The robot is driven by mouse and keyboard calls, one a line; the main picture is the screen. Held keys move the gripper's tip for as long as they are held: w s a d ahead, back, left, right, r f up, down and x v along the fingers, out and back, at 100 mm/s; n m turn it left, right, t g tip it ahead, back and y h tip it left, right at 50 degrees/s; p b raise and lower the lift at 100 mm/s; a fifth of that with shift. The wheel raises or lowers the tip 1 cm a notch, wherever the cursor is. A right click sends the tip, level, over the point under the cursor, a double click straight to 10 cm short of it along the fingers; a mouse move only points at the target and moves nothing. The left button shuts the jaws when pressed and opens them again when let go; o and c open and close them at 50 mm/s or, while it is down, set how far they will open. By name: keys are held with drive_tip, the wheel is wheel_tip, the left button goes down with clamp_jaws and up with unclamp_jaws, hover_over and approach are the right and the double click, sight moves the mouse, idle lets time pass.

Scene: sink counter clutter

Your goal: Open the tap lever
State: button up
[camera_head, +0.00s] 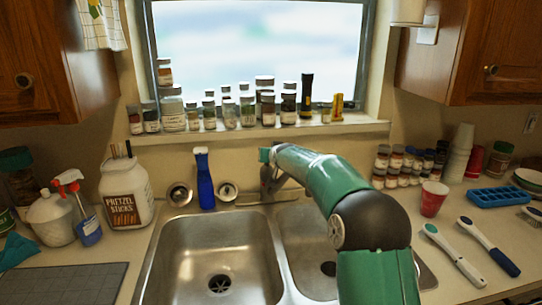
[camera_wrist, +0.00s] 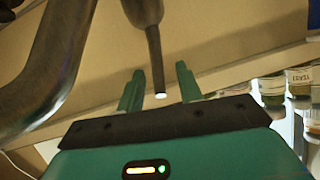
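The tap (camera_head: 268,180) stands behind the double sink and is partly hidden by my arm in the head view. In the wrist view its grey metal spout (camera_wrist: 50,65) curves down the left side. The dark tap lever (camera_wrist: 155,50) comes down from the top and ends in a pale tip. My gripper (camera_wrist: 159,72) is open, its two green fingers apart with the lever's end in the gap between them in the picture. No contact shows, and depth is hard to tell. In the head view my gripper (camera_head: 265,155) is at the tap, mostly hidden by my arm.
Several spice jars line the window sill (camera_head: 240,133) behind, and more jars (camera_head: 400,165) stand to the right. A red cup (camera_head: 433,198) is right of the sink (camera_head: 160,262). Both basins look empty.

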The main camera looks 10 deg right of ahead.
drive_tip(key=shift+w+f, duration=0.25)
drive_tip(key=shift+w, duration=0.1)
drive_tip(key=shift+s+r, duration=0.1)
clamp_jaws()
